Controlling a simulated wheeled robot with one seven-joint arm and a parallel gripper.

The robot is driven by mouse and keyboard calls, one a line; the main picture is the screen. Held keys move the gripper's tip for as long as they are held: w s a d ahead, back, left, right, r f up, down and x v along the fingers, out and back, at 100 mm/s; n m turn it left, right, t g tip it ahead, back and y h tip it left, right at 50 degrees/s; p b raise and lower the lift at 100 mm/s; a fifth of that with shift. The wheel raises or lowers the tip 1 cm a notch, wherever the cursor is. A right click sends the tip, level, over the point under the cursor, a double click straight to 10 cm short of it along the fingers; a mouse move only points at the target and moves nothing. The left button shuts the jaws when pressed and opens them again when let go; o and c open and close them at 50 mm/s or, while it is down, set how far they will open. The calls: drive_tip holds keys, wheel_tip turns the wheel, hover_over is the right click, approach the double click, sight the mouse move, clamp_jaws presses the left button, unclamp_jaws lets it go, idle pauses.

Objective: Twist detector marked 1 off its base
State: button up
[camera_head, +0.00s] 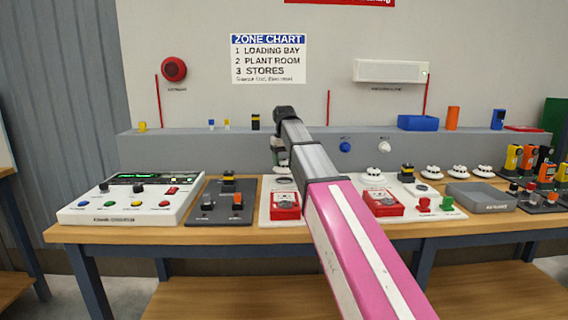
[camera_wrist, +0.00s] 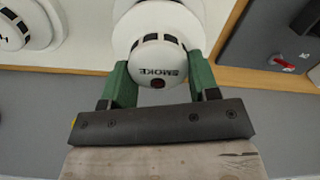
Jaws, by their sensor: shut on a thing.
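In the wrist view my gripper (camera_wrist: 157,82) has its two green fingers closed around the sides of a white smoke detector (camera_wrist: 157,52) lettered SMOKE, with dark slots round its rim. A white rounded part, probably its base, shows at the top edge beyond it; I cannot tell whether the two are joined. No number 1 can be read on the detector. In the head view my gripper (camera_head: 280,157) is small, over the back of a white board (camera_head: 266,213), and my arm partly hides it. Another white detector (camera_head: 375,174) stands to the right.
A control panel (camera_head: 132,198) and a dark switch board (camera_head: 222,205) lie to the left. Red call points (camera_head: 286,206) (camera_head: 383,203) sit on the white boards. A grey box (camera_head: 481,197) and several more detectors are to the right. A grey ledge (camera_head: 185,146) runs behind the bench.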

drive_tip(key=shift+r, duration=0.95)
